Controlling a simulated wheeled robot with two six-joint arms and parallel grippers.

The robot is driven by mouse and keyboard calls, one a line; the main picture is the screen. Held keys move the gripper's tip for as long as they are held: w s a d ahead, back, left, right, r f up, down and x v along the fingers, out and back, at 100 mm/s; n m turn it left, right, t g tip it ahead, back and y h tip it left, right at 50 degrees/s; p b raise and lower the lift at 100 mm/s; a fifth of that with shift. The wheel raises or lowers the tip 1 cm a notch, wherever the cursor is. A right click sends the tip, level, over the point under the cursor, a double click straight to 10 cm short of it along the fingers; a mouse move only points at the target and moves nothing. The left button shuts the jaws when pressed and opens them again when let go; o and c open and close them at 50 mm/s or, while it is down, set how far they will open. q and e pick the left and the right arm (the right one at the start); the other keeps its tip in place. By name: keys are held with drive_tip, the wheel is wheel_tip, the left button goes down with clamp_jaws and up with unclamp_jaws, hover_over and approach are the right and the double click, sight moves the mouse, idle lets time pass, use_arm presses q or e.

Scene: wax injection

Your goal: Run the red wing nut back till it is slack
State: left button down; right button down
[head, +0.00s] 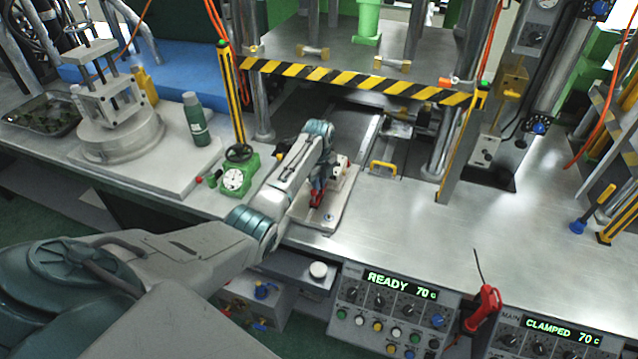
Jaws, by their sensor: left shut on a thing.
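My left arm reaches in from the left to a small mould block (339,176) on a pale plate (335,214) at the front of the press. My left gripper (318,186) points down beside the block, in front of its left side. It is shut on the red wing nut (316,199), which shows as a small red piece at the fingertips. The wrist and fingers hide part of the nut and block, so the nut's thread and how tight it sits cannot be seen. My right gripper is not in view.
A yellow-and-black striped bar (350,79) crosses above the press opening. A green-based gauge (235,177) stands left of my wrist, and a green bottle (196,119) farther left. A yellow handle (383,168) lies right of the block.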

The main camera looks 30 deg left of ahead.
use_arm(q)
drive_tip(key=shift+r+n+p, duration=0.15)
drive_tip(key=shift+n+p, duration=0.35)
drive_tip(key=shift+n, duration=0.5)
drive_tip(key=n, duration=0.3)
drive_tip(key=shift+n+p, duration=0.3)
drive_tip(key=shift+p, duration=0.1)
drive_tip(key=n, duration=0.5)
drive_tip(key=shift+n, duration=0.3)
drive_tip(key=n, duration=0.5)
drive_tip(key=shift+w, duration=0.1)
drive_tip(key=n, duration=0.8)
drive_tip(key=shift+n, duration=0.3)
drive_tip(key=n, duration=0.5)
drive_tip(key=shift+n, duration=1.9)
drive_tip(key=shift+f, duration=0.2)
